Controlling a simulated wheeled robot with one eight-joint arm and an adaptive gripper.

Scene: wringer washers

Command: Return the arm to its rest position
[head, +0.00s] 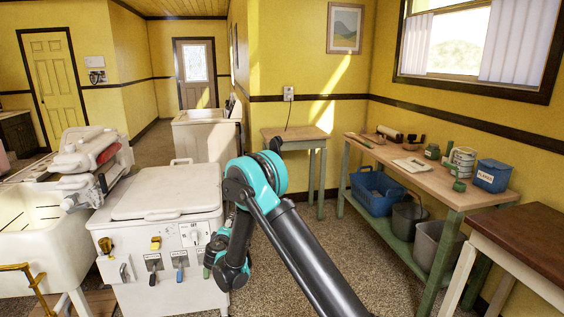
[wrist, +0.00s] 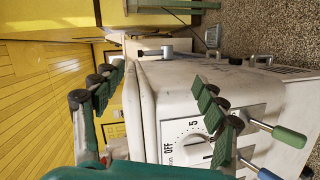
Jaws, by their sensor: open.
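My arm rises from the bottom of the head view to a teal elbow joint, then folds down beside the front right corner of the white washer (head: 165,265). My gripper (wrist: 164,98) is open, with its two green-padded fingers wide apart and nothing between them. In the wrist view, which is turned sideways, the washer's control panel (wrist: 262,98) lies beyond the fingers. It carries a dial (wrist: 190,142) marked OFF and 5, and levers with green (wrist: 288,136) and blue ends. One finger covers part of the dial area. In the head view, the gripper is mostly hidden behind my wrist.
A white tub (head: 30,240) and a wringer (head: 90,155) are at left. A workbench (head: 425,175) with tins and a blue box (head: 491,175) stands at right, with buckets on its lower shelf. A brown-topped table (head: 525,240) is nearer. Speckled floor lies between washer and bench.

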